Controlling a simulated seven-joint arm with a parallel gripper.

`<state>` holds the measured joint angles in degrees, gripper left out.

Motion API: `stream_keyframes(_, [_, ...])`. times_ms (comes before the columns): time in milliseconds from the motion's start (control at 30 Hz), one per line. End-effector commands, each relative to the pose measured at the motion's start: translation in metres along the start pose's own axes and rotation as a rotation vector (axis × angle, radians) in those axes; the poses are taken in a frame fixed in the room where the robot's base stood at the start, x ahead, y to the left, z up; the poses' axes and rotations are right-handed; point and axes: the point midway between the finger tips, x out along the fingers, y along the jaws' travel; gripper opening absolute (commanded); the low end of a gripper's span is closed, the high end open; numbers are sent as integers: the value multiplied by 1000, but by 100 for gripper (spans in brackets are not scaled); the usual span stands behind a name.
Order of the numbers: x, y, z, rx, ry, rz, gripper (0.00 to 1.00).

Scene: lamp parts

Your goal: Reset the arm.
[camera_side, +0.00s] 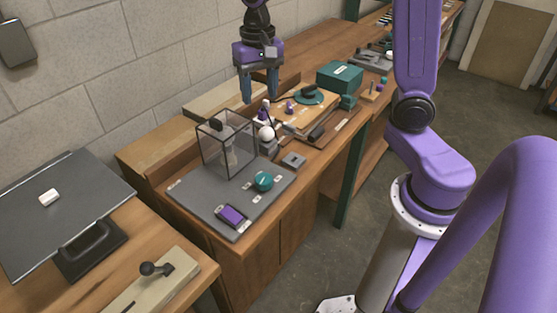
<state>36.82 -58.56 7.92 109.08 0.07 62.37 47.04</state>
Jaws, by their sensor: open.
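My gripper (261,88) hangs above the back of the wooden bench (250,238), fingers pointing down and apart, with nothing between them. It is up and behind the clear box (228,150) in the picture. A white round part (266,133), which may be a lamp bulb, stands just right of the clear box, below the gripper. A small purple and dark part (264,109) is near it, under the fingertips in the picture. The gap between the fingertips and these parts is hard to judge.
A grey mat (199,205) carries the clear box, a teal round part (263,181) and a purple-screened device (232,216). A teal box (339,77) stands farther back. A stone-block wall (120,65) runs behind the bench. The air around my gripper looks clear.

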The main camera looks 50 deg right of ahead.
Motion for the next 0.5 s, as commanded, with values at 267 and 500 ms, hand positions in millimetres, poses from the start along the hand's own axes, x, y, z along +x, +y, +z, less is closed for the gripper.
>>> stream_keyframes(267, [6, 12, 102, -590, 4, -9, 54])
stream_keyframes(500, [19, 46, 174, -1088, 7, -15, 54])
